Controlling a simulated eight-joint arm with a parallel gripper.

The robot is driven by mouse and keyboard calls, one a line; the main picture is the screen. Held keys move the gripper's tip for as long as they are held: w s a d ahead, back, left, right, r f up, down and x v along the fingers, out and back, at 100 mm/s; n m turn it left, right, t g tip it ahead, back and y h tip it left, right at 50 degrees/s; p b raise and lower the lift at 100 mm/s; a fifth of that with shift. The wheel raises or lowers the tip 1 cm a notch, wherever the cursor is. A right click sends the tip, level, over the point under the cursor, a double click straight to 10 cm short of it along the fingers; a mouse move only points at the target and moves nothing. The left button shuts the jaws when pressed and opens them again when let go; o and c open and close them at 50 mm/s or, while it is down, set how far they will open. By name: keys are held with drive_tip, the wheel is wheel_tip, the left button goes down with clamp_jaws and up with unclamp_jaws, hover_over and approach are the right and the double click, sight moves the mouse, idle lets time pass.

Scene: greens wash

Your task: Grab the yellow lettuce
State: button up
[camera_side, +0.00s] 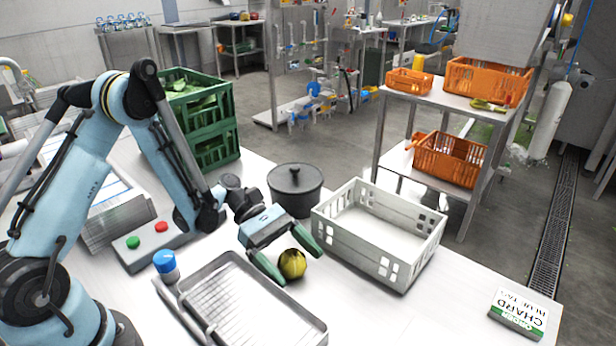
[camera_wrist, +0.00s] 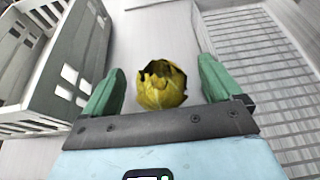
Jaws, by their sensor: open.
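The yellow lettuce (camera_side: 292,263) is a small round yellow-green head on the white worktop, between the metal tray and the white crate. My gripper (camera_side: 294,262) is open, tilted down over it, with one green finger on each side of the lettuce in the side view. In the wrist view the lettuce (camera_wrist: 162,86) lies between the two green fingers of my gripper (camera_wrist: 158,80), nearer the left one. A gap shows between the lettuce and the right finger.
A white crate (camera_side: 333,229) stands to the right and a metal tray (camera_side: 318,325) with a grid lies to the left. A black lidded pot (camera_side: 295,203) stands behind my gripper. A chard box (camera_side: 518,314) lies at the right front; the worktop before it is clear.

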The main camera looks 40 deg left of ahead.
drive_tip(key=shift+d, duration=0.1)
drive_tip(key=c, duration=1.1)
